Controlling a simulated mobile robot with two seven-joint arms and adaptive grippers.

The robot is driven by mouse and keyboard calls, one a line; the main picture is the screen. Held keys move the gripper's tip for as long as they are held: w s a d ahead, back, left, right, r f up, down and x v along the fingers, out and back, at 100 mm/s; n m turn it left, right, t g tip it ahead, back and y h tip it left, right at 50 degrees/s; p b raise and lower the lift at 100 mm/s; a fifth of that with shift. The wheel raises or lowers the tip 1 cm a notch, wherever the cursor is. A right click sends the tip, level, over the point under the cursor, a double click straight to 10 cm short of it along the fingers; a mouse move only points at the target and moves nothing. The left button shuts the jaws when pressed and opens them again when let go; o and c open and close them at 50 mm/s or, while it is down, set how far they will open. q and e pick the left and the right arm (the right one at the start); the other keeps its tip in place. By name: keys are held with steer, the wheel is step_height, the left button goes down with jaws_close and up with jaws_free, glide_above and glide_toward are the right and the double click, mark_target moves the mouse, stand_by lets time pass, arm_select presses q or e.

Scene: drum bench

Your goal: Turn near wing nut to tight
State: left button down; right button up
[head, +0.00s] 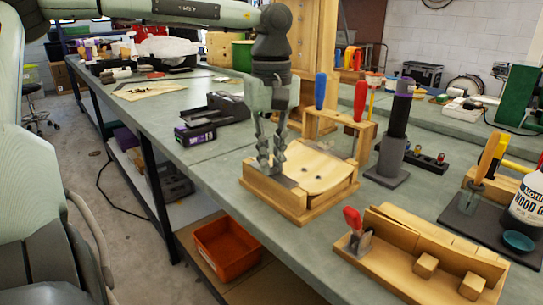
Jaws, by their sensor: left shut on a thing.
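A low wooden fixture (275,200) stands on the grey bench and holds a pale curved wooden piece (321,172). My left gripper (270,167) points down at the left end of the fixture, with its fingertips at the edge of the curved piece. The fingers are close together, shut on a small part there. The near wing nut itself cannot be made out; the fingers hide that spot. My right gripper is not in view.
A wooden rack (345,128) with blue and red handled tools stands just behind the fixture. A dark post on a base (387,177) is to its right. A wooden jig with a red-handled clamp (352,218) stands in front right. Bare bench lies left of the fixture.

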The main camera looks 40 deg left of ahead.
arm_select(q)
steer(key=shift+m, duration=0.3)
stand_by(0.4)
steer(key=c, duration=1.6)
jaws_free()
step_height(320, 180, up, 12)
